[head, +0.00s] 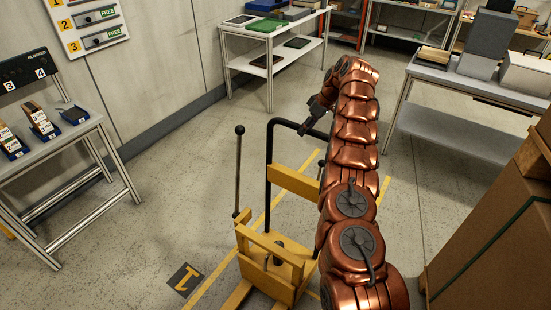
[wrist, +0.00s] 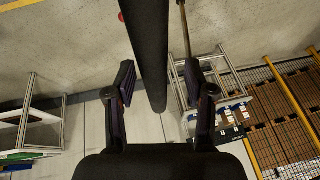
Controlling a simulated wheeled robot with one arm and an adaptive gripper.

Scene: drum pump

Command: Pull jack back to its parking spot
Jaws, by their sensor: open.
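The yellow jack (head: 268,262) stands upright on the floor at the lower middle of the head view. Its black tubular handle (head: 269,165) rises behind the body and bends right at the top, toward my gripper (head: 314,116). In the wrist view my gripper (wrist: 161,82) is open. A thick black bar (wrist: 150,45), apparently the jack's handle, runs between the two fingers with a gap on each side. A thin lever with a dark knob (head: 239,131) stands at the jack's left. Yellow floor lines (head: 222,263) run beside the jack; my arm hides part of its right side.
A bench with small blue bins (head: 74,116) stands at the left, a shelf table (head: 268,60) at the back. Large brown boxes (head: 490,245) stand close at the right. The floor behind the jack is mostly clear.

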